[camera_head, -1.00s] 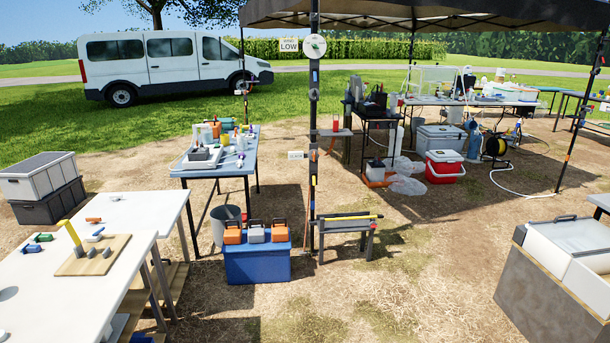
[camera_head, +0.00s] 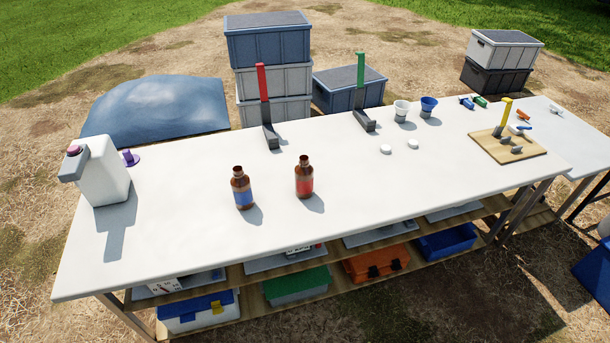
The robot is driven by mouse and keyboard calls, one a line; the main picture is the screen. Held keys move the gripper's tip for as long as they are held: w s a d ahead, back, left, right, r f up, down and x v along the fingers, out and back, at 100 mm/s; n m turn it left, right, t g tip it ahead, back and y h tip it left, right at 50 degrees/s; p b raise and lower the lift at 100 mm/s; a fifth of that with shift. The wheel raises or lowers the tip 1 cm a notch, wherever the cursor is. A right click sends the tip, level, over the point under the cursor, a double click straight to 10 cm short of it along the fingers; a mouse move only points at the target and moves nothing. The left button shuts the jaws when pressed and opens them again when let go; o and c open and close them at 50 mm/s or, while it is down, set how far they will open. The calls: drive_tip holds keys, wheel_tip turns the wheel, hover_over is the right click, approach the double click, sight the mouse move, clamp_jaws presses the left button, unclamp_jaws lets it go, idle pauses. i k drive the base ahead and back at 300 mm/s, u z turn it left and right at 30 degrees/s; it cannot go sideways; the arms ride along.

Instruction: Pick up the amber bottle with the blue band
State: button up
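The amber bottle with the blue band (camera_head: 242,189) stands upright on the white table (camera_head: 390,185), left of the table's middle and towards the near edge. A second amber bottle with a red band (camera_head: 304,178) stands upright just to its right, with a gap between them. Both bottles have open-looking dark necks; I cannot tell whether they are capped. My gripper is not in view.
A white jug (camera_head: 104,178) stands at the table's left end. Behind the bottles are red (camera_head: 263,98) and green (camera_head: 361,75) upright stands. White (camera_head: 401,110) and blue (camera_head: 428,106) cups and a wooden board (camera_head: 507,146) are further right. Table around the bottles is clear.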

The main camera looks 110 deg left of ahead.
sight(240, 182)
drive_tip(key=z, duration=0.85)
drive_tip(key=k, duration=0.15)
drive_tip(key=u, duration=3)
drive_tip(key=k, duration=0.2)
drive_tip(key=u, duration=2)
drive_tip(key=k, duration=0.3)
drive_tip(key=u, duration=1.6)
